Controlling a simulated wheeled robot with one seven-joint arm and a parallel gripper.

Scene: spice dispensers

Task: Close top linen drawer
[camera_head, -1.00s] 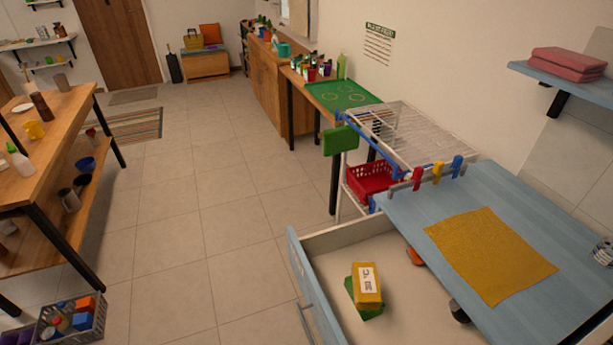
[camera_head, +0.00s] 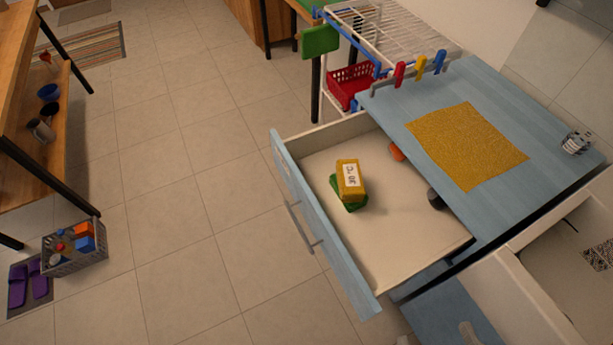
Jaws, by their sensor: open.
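The top drawer (camera_head: 385,245) of the light blue cabinet (camera_head: 480,95) is pulled far out. Its blue front (camera_head: 318,225) with a grey bar handle (camera_head: 298,228) faces left over the floor. Inside lie a yellow labelled packet (camera_head: 350,178) on a green item (camera_head: 346,202), an orange item (camera_head: 396,151) and a dark round item (camera_head: 435,199) near the cabinet top. My gripper does not show in the view.
A yellow cloth (camera_head: 467,145) lies on the cabinet top. A wire rack (camera_head: 395,35) with a red basket (camera_head: 350,85) stands behind. A grey crate (camera_head: 75,247) sits on the floor at left. Tiled floor (camera_head: 205,185) left of the drawer is clear.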

